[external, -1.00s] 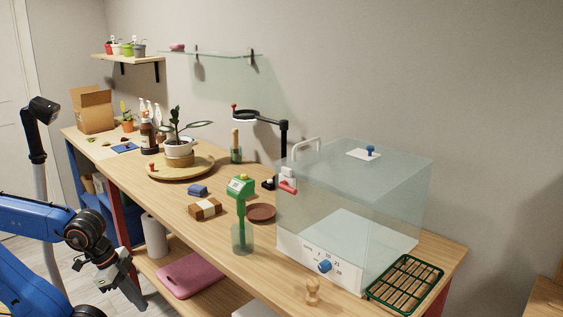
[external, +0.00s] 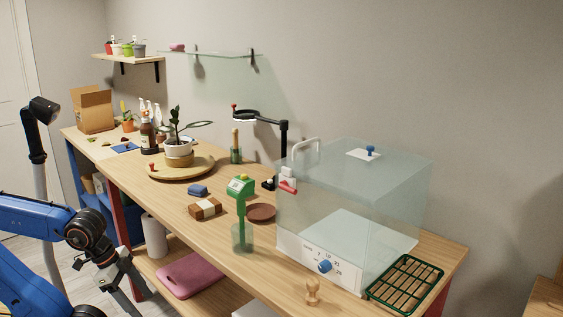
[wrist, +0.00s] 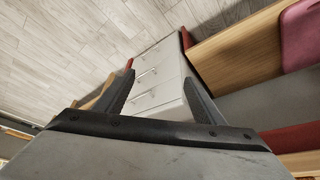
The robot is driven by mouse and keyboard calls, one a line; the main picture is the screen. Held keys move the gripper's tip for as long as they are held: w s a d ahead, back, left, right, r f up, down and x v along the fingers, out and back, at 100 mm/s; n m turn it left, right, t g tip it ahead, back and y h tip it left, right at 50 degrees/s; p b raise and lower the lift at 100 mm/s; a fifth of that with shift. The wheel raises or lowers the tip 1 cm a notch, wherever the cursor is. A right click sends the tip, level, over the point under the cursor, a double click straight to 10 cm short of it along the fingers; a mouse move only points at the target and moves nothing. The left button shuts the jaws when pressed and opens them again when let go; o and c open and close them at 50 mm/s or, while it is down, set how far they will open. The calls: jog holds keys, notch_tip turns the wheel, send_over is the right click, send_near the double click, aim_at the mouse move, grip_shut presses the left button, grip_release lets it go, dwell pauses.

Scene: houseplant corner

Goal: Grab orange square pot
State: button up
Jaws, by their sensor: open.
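An orange pot (external: 128,125) with a small plant stands at the far left end of the wooden bench, beside the cardboard box; it is too small to tell if it is square. My gripper (external: 128,283) is low at the left, in front of the bench and below its top, far from the pot. In the wrist view my gripper (wrist: 158,78) is open and empty, its two dark fingers spread over the floor and a white drawer unit (wrist: 158,82). The pot does not show in the wrist view.
A clear cabinet (external: 350,215) stands at the right. A pink mat (external: 190,272) lies on the lower shelf.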

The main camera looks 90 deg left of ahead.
jog(key=w+a+r+m+g+y, duration=0.1)
jog(key=w+a+r+m, duration=0.1)
jog(key=w+a+r, duration=0.8)
jog(key=w+a+r+m+g, duration=0.2)
jog(key=w+a+r, duration=0.55)
jog(key=r, duration=0.55)
jog(key=w+a+r+m+g, duration=0.1)
jog(key=w+a+r+m, duration=0.1)
jog(key=a, duration=0.7)
jog(key=w+a+r+m+h, duration=0.1)
jog(key=w+a+r, duration=0.15)
jog(key=a, duration=0.65)
jog(key=w+a+r+m+g, duration=0.1)
jog(key=w+a+r+m, duration=0.15)
jog(key=a, duration=0.65)
jog(key=shift+n, duration=0.35)
jog(key=f, duration=1.1)
jog(key=shift+s+d, duration=0.15)
jog(key=shift+s, duration=0.15)
jog(key=shift+a+f, duration=0.15)
jog(key=shift+f, duration=1.2)
jog(key=shift+a+f, duration=0.15)
jog(key=shift+f, duration=1.15)
jog(key=shift+c, duration=0.3)
jog(key=c, duration=1.1)
